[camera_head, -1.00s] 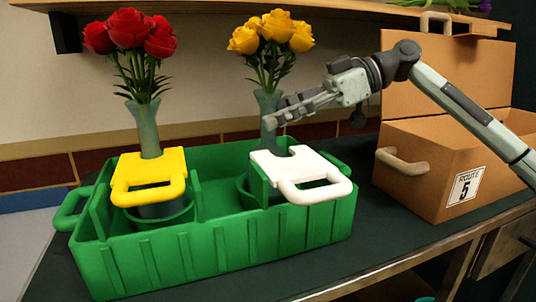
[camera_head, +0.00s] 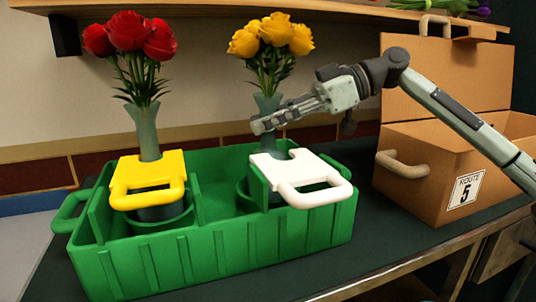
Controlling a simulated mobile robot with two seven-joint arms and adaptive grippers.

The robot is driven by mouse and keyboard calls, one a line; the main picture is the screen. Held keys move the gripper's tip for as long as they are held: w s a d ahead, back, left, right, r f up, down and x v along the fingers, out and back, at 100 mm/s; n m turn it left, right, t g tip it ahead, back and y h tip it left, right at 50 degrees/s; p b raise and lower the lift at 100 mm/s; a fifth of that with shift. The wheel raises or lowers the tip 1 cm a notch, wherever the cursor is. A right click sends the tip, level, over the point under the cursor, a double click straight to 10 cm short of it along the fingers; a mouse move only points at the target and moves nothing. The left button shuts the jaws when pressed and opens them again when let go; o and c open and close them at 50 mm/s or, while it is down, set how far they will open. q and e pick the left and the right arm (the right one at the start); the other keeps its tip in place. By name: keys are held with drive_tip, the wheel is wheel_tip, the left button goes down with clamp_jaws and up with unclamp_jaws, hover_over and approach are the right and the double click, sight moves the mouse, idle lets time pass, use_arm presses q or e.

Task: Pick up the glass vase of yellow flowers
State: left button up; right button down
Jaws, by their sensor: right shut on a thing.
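The glass vase (camera_head: 269,140) of yellow flowers (camera_head: 270,38) stands upright in the right part of a green crate (camera_head: 230,245). A white collar with a handle (camera_head: 318,192) sits around its lower part. My right gripper (camera_head: 274,119) comes in from the right and is shut on the vase's neck, just below the flared rim. Its fingers lie across the front of the neck and hide part of it. The vase's base is hidden inside the crate. My left gripper is not in view.
A vase of red roses (camera_head: 148,130) with a yellow collar (camera_head: 148,178) stands in the crate's left part. An open cardboard box (camera_head: 430,185) marked "Route 5" stands at the right. A wooden shelf (camera_head: 340,14) runs above. The dark tabletop is free at the front right.

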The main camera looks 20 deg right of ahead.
drive_tip(key=shift+r, duration=0.15)
drive_tip(key=shift+r, duration=0.1)
